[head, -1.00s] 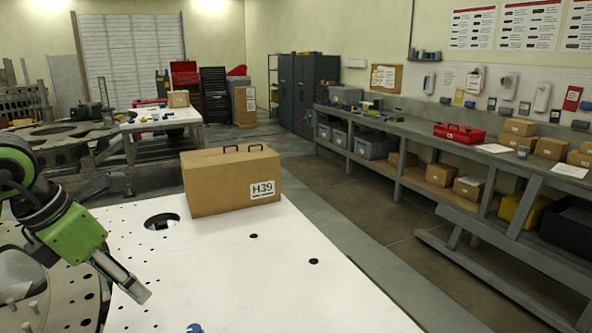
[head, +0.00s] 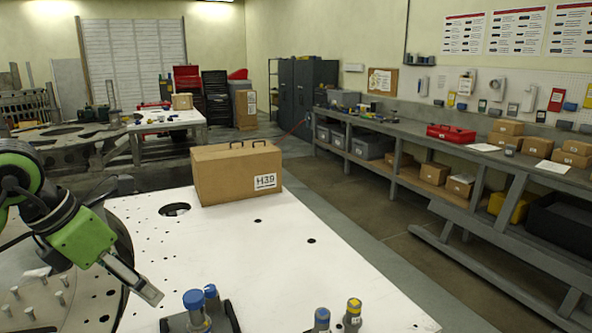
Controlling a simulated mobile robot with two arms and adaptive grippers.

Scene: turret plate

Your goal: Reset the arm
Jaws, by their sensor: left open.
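My left arm comes in from the left with a green wrist. Its gripper (head: 134,276) is open and empty. It hangs over the near left part of the white plate (head: 255,265), above and left of a dark block with blue-capped parts. Whether the fingertips touch the plate I cannot tell. My right gripper is out of view.
A cardboard box (head: 236,172) labelled H39 stands on the plate's far side. A dark holder with blue-capped parts (head: 198,308) and small capped pieces (head: 353,313) sit at the near edge. A long workbench (head: 402,172) runs along the right. The plate's middle is clear.

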